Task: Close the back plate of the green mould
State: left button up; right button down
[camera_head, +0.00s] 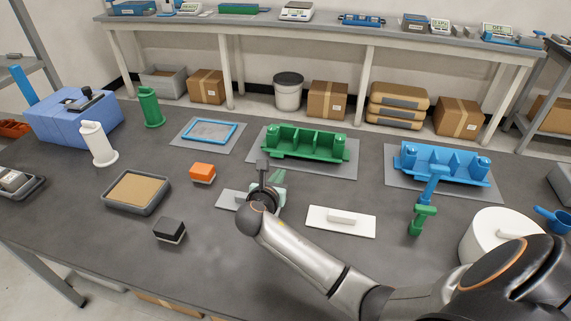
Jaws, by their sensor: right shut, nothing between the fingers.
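The green mould (303,147) stands on a grey mat in the back middle of the table. It is an open trough with upright dividers and a round post near each end. Its back plate is hard to tell apart from the rest of the green body at this size. My right gripper (262,166) is shut and empty, in front of the mould's left end. I cannot tell its exact gap to the mould. My left gripper is not in view.
A blue mould (443,165) stands on the right, with a blue and a green clamp (423,217) in front. A white plate with a handle (341,220) lies beside my right arm. An orange-topped block (202,173), sand tray (137,190) and blue frame (209,132) are left.

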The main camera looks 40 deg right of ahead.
jog(key=b+x, duration=0.1)
jog(key=x, duration=0.8)
jog(key=shift+w+d, duration=0.1)
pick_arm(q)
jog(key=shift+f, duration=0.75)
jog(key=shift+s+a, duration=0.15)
pick_arm(e)
jog(key=shift+w, duration=0.1)
